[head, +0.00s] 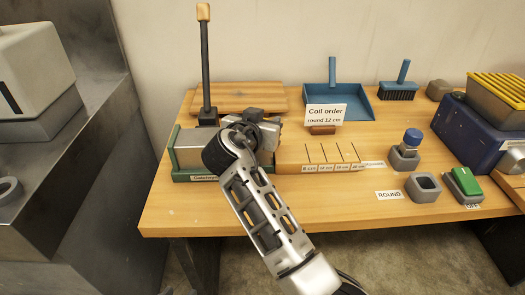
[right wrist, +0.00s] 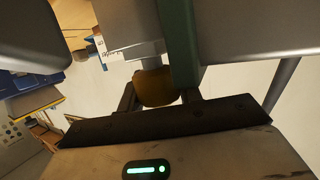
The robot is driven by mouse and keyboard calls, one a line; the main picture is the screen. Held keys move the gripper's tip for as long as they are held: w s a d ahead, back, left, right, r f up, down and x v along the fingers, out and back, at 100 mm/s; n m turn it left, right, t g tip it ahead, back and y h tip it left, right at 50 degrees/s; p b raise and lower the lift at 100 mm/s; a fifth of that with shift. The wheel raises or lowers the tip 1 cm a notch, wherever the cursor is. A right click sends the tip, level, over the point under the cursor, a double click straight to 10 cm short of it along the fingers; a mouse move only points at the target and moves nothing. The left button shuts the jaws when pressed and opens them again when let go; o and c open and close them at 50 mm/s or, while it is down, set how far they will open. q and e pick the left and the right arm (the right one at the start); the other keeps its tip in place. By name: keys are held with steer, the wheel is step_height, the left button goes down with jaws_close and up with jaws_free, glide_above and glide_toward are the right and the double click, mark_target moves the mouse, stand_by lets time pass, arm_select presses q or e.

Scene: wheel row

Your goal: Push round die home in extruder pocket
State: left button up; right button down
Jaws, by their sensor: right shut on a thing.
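The extruder (head: 188,152) is a grey block in a green frame at the left of the table, with its black lever (head: 205,65) upright. My right arm reaches over its right end, and the wrist hides the pocket and the gripper's tips in the head view. In the right wrist view my right gripper (right wrist: 158,96) is shut on a rounded ochre piece (right wrist: 155,87), which looks like the knob of the round die. It is close against the green frame (right wrist: 180,45). How deep the die sits cannot be seen. My left gripper is not in view.
An empty grey holder (head: 424,187) stands by the ROUND label (head: 389,195). A blue-knobbed piece (head: 411,138) and a green-topped piece (head: 465,181) stand nearby. A slotted wooden block (head: 325,153), a card (head: 325,115) and a blue dustpan (head: 350,102) lie right of the extruder. The front table strip is clear.

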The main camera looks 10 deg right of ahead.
steer(key=shift+f, duration=0.15)
steer(key=shift+c, duration=0.3)
jaws_free()
stand_by(0.3)
steer(key=shift+o, duration=0.3)
